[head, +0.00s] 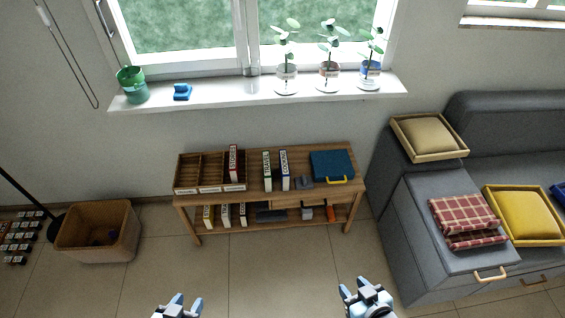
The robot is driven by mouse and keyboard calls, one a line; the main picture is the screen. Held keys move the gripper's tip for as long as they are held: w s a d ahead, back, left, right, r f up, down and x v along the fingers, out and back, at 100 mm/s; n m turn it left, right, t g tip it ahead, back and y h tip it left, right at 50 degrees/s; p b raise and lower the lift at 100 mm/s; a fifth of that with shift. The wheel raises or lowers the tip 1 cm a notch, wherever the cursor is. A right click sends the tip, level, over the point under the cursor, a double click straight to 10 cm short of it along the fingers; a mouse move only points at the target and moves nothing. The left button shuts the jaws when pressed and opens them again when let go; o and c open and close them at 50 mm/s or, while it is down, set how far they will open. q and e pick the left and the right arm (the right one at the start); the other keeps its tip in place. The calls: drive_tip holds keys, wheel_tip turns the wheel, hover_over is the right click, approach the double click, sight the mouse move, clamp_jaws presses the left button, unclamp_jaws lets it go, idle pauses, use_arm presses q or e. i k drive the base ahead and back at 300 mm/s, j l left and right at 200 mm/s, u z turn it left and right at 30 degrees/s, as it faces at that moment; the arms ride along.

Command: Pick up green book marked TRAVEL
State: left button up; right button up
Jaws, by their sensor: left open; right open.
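The green book marked TRAVEL (267,171) stands upright on the top of a wooden shelf table (310,191). A blue book (284,170) stands upright just to its right. My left gripper (179,302) is open and empty at the bottom of the head view, well in front of the shelf table. My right gripper (355,291) is open and empty at the bottom, right of centre. Both are far from the green book.
A wooden divider box (186,171) with a red book (234,163) stands left of the green book. A blue case (331,165) lies to the right. More books stand on the lower shelf. A tan bin (97,245) and grey sofa (416,225) flank the table. The floor before it is clear.

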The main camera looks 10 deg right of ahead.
sight(266, 157)
drive_tip(key=i+j+z, duration=0.2)
drive_tip(key=i+j, duration=0.35)
drive_tip(key=i, duration=0.35)
drive_tip(key=i+j+z, duration=0.15)
drive_tip(key=i+j, duration=0.55)
drive_tip(key=i, duration=0.1)
